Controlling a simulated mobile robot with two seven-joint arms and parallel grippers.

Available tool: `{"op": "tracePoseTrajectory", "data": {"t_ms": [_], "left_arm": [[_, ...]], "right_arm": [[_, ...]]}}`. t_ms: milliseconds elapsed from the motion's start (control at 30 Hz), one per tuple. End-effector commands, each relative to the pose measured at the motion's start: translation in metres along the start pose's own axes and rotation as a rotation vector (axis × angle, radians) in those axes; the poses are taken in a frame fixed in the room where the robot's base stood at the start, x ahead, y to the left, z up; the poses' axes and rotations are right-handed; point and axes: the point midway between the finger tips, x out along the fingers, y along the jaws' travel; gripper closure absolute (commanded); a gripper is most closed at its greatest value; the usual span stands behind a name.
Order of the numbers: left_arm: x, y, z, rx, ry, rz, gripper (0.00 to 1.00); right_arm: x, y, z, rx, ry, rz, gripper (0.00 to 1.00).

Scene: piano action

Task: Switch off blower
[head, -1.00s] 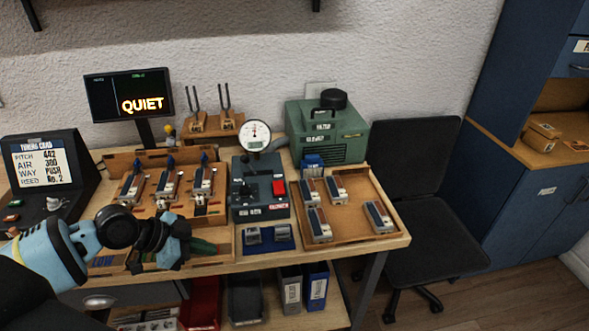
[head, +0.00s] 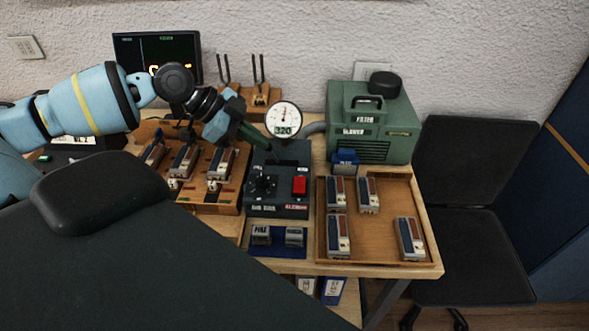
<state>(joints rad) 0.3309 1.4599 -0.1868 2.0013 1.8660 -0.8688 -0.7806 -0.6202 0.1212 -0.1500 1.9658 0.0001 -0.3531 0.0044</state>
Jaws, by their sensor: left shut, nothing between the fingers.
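The green blower (head: 397,125) stands at the back right of the bench, with labels reading FILTER and BLOWER. A grey hose runs from it toward the dark control box (head: 262,209). My right gripper is not in view.
A wooden tray (head: 376,258) with several small reed blocks lies right of the box. A wooden rack (head: 208,205) stands left, and tuning forks (head: 260,73) behind. A screen (head: 160,50) is partly covered by my arm. A dark shape covers the lower left.

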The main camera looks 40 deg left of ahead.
Motion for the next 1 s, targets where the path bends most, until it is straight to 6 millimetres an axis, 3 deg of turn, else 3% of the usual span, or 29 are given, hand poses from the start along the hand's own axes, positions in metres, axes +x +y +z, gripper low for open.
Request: {"op": "tracePoseTrajectory", "data": {"t_ms": [267, 600, 900, 1000], "left_arm": [[0.011, 0.001, 0.002, -0.002, 0.0, 0.004, 1.0], [0.054, 0.0, 0.001, -0.001, 0.004, 0.003, 1.0], [0.103, 0.0, -0.002, 0.0, 0.005, 0.001, 1.0], [0.113, 0.0, 0.012, -0.002, -0.001, 0.0, 1.0]], "right_arm": [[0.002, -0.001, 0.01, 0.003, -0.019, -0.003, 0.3], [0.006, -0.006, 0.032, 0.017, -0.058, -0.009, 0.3], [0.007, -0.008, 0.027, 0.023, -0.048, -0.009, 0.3], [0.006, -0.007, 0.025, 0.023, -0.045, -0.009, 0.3]]}}
